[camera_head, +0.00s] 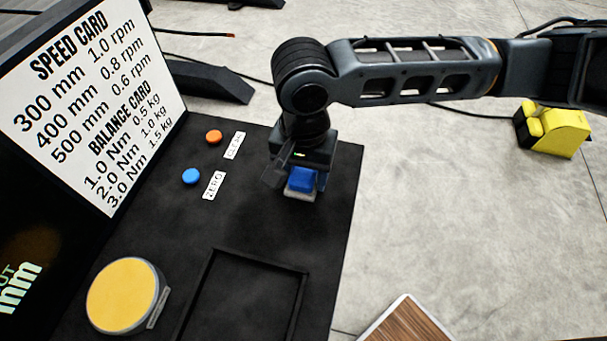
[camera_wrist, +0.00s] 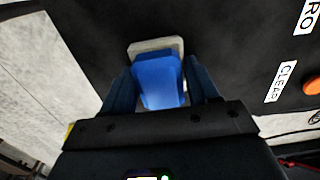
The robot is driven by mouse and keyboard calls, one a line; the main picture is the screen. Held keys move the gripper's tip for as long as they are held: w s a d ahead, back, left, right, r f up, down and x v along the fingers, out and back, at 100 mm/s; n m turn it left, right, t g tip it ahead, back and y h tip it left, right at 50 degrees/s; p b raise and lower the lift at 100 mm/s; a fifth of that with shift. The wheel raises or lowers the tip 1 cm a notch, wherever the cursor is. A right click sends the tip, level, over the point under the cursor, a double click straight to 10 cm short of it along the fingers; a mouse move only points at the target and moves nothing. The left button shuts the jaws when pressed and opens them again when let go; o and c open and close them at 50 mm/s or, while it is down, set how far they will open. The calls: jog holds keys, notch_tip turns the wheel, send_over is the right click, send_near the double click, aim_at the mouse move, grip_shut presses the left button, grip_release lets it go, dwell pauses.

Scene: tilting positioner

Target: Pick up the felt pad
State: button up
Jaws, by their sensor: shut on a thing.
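The felt pad (camera_head: 302,180) shows as a blue block on a pale grey base, on the black panel near its right edge. My gripper (camera_head: 300,187) comes down over it from above. In the wrist view the blue block of the felt pad (camera_wrist: 160,82) sits between the two fingers of my gripper (camera_wrist: 161,88), which are shut on it. The pale base shows just beyond the block. I cannot tell whether the base touches the panel.
On the black panel are an orange button (camera_head: 214,137), a blue button (camera_head: 191,176), a yellow round pad (camera_head: 122,296) and an empty framed recess (camera_head: 303,290). A sign board (camera_head: 85,95) rises at the left. A yellow object (camera_head: 556,130) lies on the floor at right.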

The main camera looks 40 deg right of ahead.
jog(key=c, duration=0.3)
jog(key=shift+r, duration=0.15)
jog(key=shift+c, duration=0.2)
jog(key=shift+r, duration=0.6)
notch_tip(320, 180, up, 3)
jog(key=shift+w+d, duration=0.1)
jog(key=shift+d, duration=0.05)
jog(key=w+d+r+b, duration=0.1)
jog(key=w+d+r, duration=0.4)
jog(key=d, duration=0.5)
jog(key=shift+r, duration=0.8)
jog(key=o, duration=0.5)
jog(key=c, duration=0.3)
